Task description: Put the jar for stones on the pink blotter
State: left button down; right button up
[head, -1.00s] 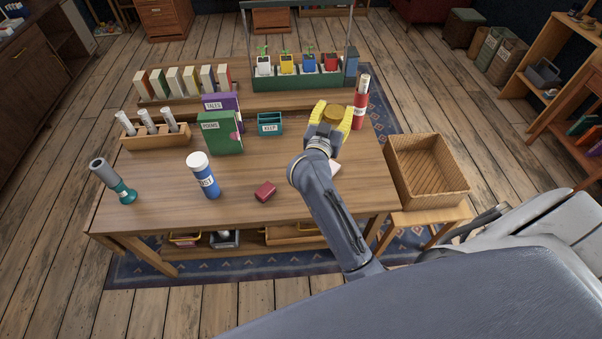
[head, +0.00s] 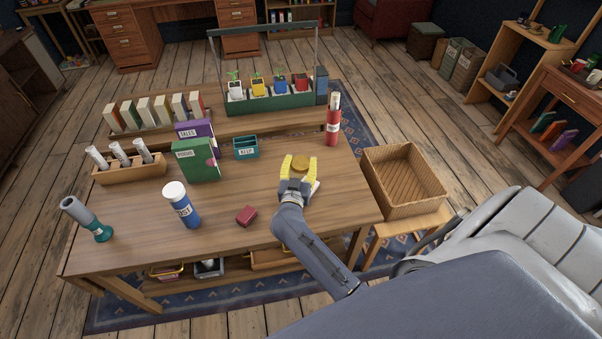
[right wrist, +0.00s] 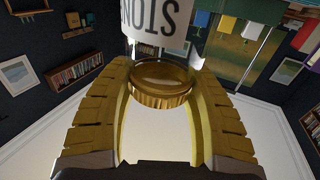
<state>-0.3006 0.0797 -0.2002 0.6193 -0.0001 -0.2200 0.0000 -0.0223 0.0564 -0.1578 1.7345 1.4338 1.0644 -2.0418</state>
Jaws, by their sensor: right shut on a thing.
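My right gripper (head: 299,162) is shut on the jar for stones. The jar's round gold lid (head: 301,163) shows between the yellow fingers. In the right wrist view the jar's gold lid (right wrist: 161,84) sits between the fingers, and its white label (right wrist: 155,22) shows part of the word "STONES". The jar's body is mostly hidden in the head view. The gripper is over the right part of the wooden table (head: 270,190). My left gripper is not in view.
A red cylinder (head: 332,125) stands behind. A wicker basket (head: 405,180) is off the right edge.

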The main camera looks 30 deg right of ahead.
jog(key=shift+f, duration=2.4)
jog(key=shift+f, duration=0.1)
jog(key=o, duration=1.6)
jog(key=shift+c, duration=0.2)
jog(key=v, duration=1.2)
